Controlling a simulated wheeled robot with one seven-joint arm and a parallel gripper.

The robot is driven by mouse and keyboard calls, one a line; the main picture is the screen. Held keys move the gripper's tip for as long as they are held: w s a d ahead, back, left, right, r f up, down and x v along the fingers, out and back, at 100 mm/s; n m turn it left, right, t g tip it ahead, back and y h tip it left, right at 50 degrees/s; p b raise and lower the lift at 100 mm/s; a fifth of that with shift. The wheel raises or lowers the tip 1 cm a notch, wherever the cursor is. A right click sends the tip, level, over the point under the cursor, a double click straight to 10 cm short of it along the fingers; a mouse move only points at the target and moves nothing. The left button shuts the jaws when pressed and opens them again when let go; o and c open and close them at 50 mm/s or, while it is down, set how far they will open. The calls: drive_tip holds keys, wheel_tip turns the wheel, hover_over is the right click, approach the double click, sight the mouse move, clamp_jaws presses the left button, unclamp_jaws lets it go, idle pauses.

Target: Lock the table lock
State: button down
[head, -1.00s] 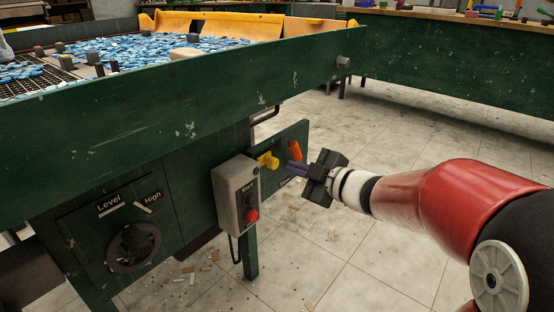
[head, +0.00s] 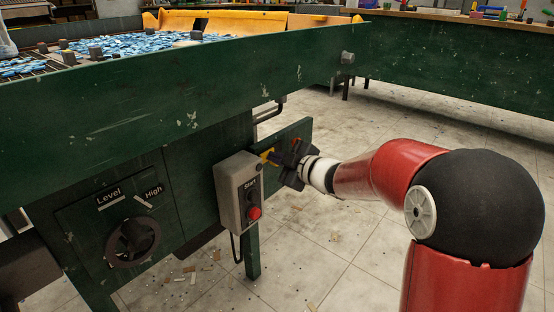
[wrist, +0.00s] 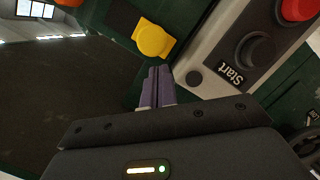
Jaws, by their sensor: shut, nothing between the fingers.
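A yellow knob (head: 266,153) sits on the green side panel of the table, just behind the grey start box. In the wrist view the yellow knob (wrist: 154,39) is rounded and lies just beyond my fingertips. My gripper (head: 274,158) is at the panel with its purple fingers pointing at the knob. In the wrist view my gripper (wrist: 158,72) has its fingers together and empty; I cannot tell whether they touch the knob. An orange handle (head: 296,142) on the same panel is mostly hidden behind my gripper. No readable label marks either as the lock.
The grey start box (head: 236,190) with a red button (head: 254,213) stands close left of my gripper. A level dial (head: 133,241) is farther left. The green table edge (head: 150,105) overhangs above. The tiled floor (head: 330,255) is open in front.

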drive_tip(key=shift+w+d+f, duration=0.15)
drive_tip(key=shift+w+f, duration=0.05)
drive_tip(key=shift+f, duration=0.05)
drive_tip(key=w+d+p, duration=0.2)
drive_tip(key=w+d, duration=0.1)
drive_tip(key=shift+w, duration=0.3)
drive_tip(key=shift+a, duration=0.1)
